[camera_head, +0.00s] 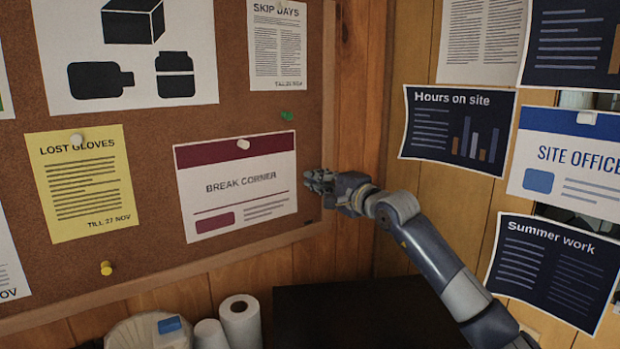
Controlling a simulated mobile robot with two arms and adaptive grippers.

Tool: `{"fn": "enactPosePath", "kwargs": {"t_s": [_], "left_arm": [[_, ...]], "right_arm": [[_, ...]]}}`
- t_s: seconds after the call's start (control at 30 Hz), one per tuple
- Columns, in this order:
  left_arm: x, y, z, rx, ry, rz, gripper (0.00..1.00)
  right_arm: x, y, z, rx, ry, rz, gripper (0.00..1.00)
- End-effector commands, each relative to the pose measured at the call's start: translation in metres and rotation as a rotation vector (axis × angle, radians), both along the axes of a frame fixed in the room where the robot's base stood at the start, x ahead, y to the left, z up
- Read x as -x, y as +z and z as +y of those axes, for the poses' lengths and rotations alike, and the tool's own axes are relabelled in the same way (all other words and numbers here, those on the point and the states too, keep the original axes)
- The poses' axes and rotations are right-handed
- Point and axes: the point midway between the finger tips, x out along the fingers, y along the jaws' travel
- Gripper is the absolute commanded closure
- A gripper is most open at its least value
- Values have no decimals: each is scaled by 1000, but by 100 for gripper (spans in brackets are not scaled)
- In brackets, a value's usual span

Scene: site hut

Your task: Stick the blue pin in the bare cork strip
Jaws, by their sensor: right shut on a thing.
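The cork board (160,120) fills the left of the view, in a wooden frame. A narrow bare strip of cork (312,130) runs between the papers and the frame's right side. My right gripper (308,180) is at this strip, beside the right edge of the "Break corner" notice (240,185). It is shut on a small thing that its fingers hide. I see no blue pin, and cannot tell whether the fingertips touch the cork. My left gripper is not in view.
A green pin (287,115) and a yellow pin (105,268) are in bare cork. White pins hold the notices. Papers cover the right wall, near my right arm. Below are a dark surface (350,310), paper rolls (240,320) and a blue item (169,325).

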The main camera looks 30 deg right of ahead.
Motion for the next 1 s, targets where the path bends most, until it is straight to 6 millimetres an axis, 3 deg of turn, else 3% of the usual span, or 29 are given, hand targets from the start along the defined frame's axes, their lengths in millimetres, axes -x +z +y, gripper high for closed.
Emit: {"fn": "enactPosePath", "kwargs": {"t_s": [0.77, 0.8, 0.87, 1.0], "left_arm": [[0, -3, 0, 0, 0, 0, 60], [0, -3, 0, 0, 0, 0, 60], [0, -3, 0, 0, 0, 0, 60], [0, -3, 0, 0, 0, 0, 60]], "right_arm": [[1, 0, 0, 0, 1, 0, 100], [1, 0, 0, 0, 1, 0, 85], [1, 0, 0, 0, 0, 0, 71], [1, 0, 0, 0, 0, 0, 68]]}}
